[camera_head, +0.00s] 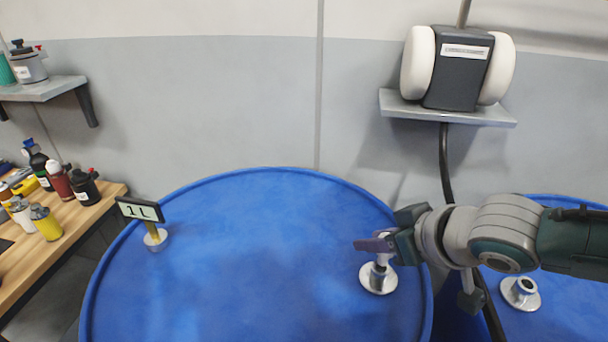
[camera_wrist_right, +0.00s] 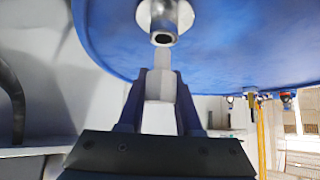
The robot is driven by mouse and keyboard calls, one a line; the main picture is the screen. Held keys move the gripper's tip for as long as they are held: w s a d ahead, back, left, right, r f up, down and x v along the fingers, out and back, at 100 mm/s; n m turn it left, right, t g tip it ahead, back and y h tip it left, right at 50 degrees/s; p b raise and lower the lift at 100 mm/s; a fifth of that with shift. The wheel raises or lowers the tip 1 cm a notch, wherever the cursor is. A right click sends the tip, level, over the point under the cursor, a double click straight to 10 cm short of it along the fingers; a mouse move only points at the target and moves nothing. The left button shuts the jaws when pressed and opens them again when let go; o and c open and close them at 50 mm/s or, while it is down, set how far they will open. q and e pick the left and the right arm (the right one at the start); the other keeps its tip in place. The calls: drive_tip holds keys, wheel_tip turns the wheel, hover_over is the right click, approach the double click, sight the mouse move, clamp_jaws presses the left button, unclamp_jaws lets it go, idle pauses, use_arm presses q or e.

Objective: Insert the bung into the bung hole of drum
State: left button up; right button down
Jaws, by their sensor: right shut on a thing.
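The large blue drum (camera_head: 265,255) fills the middle of the head view. A silver flanged bung hole (camera_head: 378,281) stands at the right side of its lid. My right gripper (camera_head: 377,247) is just above it, shut on a pale bung (camera_head: 383,259). In the right wrist view the bung (camera_wrist_right: 160,86) sits between the two fingers, its narrow end pointing at the dark opening of the bung hole fitting (camera_wrist_right: 163,22). The bung looks outside the opening; I cannot tell if they touch. Fingers partly hide the bung. My left gripper is not in view.
A "1L" sign (camera_head: 139,209) stands on a small fitting (camera_head: 155,238) at the lid's left. A second blue drum (camera_head: 560,305) with a similar fitting (camera_head: 520,291) is at right. A wooden bench (camera_head: 85,215) holds bottles. A wall shelf (camera_head: 490,116) carries a grinder-like machine (camera_head: 458,70).

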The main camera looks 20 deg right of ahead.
drive_tip(key=shift+f+b, duration=0.95)
drive_tip(key=shift+f, duration=0.15)
drive_tip(key=shift+f+b, duration=0.7)
drive_tip(key=shift+f, duration=0.1)
drive_tip(key=c, duration=0.5)
unclamp_jaws()
drive_tip(key=p+v, duration=0.2)
drive_tip(key=v, duration=0.8)
drive_tip(key=shift+p, duration=0.3)
